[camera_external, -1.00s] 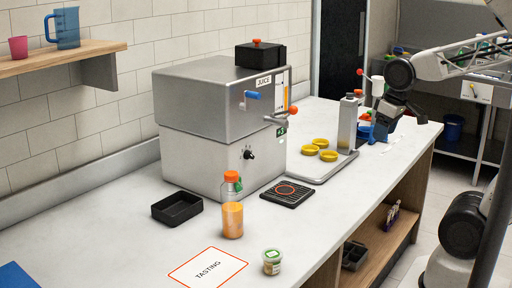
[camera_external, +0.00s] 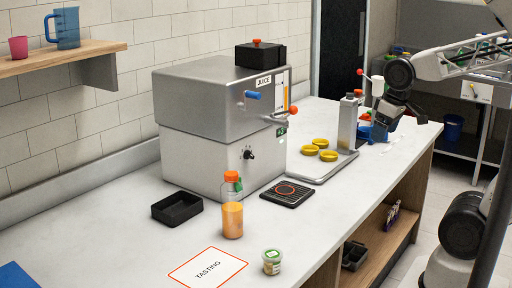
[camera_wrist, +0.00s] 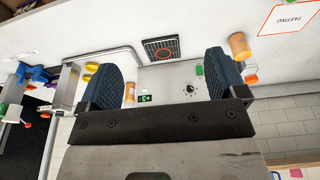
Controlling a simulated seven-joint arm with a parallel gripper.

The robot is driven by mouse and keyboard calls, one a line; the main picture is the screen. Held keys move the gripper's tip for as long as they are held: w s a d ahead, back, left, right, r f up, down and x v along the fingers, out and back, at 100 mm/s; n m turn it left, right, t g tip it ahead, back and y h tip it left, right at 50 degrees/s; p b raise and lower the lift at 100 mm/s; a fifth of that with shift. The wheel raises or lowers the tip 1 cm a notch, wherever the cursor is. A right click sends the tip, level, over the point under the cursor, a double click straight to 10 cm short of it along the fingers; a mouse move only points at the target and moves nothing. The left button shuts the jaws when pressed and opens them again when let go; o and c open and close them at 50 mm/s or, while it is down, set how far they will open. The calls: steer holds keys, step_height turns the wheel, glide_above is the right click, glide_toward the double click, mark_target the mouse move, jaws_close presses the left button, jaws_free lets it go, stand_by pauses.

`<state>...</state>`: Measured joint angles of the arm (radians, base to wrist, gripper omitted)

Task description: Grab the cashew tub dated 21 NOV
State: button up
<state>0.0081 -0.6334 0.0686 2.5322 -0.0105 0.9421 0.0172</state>
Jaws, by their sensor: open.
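A small tub with a green and white lid (camera_external: 272,261) stands upright on the counter near its front edge, beside the tasting card; its label is too small to read a date. My gripper (camera_external: 382,125) is at the far right end of the counter, well away from this tub. In the wrist view my gripper (camera_wrist: 172,80) shows two blue-padded fingers spread wide with nothing held between them. Small items at the far end of the counter are partly hidden by my arm, and I cannot tell whether another tub is among them.
A steel juicer (camera_external: 220,120) stands against the wall. An orange bottle (camera_external: 232,218), black tray (camera_external: 177,208), drip mat (camera_external: 287,194), yellow cups (camera_external: 320,143) and a grey press stand (camera_external: 347,125) occupy the counter.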

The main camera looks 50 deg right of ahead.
steer(key=m+g+y, duration=0.5)
steer(key=m+y, duration=0.4)
glide_toward(276, 250)
steer(key=s+d+r, duration=0.6)
steer(key=s+d, duration=0.1)
steer(key=w+a+f+m+y, duration=0.1)
steer(key=a+f+m, duration=0.1)
steer(key=f, duration=0.1)
steer(key=w+a+f+m+t+y, duration=0.1)
steer(key=w+a+f+m+y, duration=0.1)
steer(key=a+f+m, duration=0.1)
steer(key=w+a+f+m+t+y, duration=0.1)
steer(key=w+a+f+m, duration=0.1)
steer(key=a+f+m, duration=0.1)
steer(key=shift+f+y, duration=0.3)
steer(key=shift+f, duration=0.35)
steer(key=shift+w+a+f+m, duration=0.2)
steer(key=shift+f+m, duration=0.2)
steer(key=shift+x, duration=1.3)
steer(key=shift+r+x, duration=0.2)
steer(key=shift+x, duration=2.35)
